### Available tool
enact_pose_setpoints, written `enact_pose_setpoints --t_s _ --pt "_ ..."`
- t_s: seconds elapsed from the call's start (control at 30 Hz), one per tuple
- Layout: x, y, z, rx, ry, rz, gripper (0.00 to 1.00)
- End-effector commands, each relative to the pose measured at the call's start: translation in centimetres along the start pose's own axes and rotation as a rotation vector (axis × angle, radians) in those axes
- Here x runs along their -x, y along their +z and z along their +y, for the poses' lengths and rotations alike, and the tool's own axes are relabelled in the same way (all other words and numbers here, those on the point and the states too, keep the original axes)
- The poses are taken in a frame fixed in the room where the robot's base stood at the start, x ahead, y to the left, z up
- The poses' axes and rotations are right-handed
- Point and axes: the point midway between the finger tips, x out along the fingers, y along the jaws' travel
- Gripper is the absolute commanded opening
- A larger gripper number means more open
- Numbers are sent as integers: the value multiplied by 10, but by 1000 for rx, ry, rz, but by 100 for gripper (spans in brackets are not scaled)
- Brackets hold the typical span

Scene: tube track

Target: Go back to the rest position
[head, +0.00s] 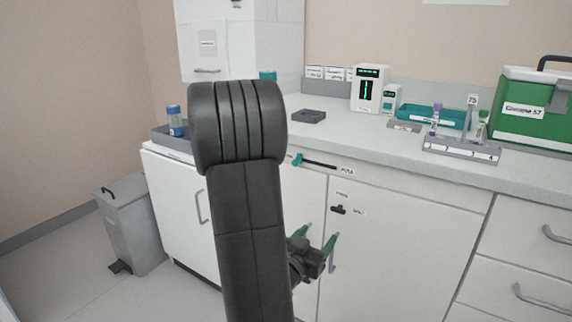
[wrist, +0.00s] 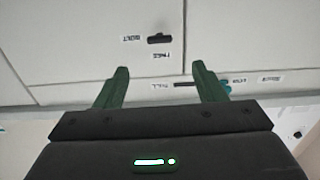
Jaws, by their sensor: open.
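My gripper (head: 320,246) shows in the head view low in front of the white cabinet doors, partly behind my dark arm. In the wrist view my gripper (wrist: 160,85) has its two green fingers spread apart with nothing between them. The fingers are near a black turn latch (head: 338,209) on the cabinet front, which also shows in the wrist view (wrist: 158,38). A teal-ended slide handle marked PULL (head: 318,164) sits higher on the cabinet front. I cannot tell how far the fingertips are from the cabinet front.
The counter (head: 400,148) holds a tube rack (head: 461,150), a teal tray (head: 430,117), a white device (head: 369,90) and a green case (head: 535,108). A blue-capped bottle (head: 175,122) stands in a grey tray at left. A grey pedal bin (head: 132,226) stands on the floor. The floor at lower left is clear.

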Motion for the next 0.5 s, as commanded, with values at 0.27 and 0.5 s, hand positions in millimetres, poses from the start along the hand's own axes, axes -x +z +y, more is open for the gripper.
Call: enact_pose_setpoints --t_s 0.27,0.5 --pt "-49 1 1 0 5 2 64" --pt "-93 1 1 -1 4 2 64"
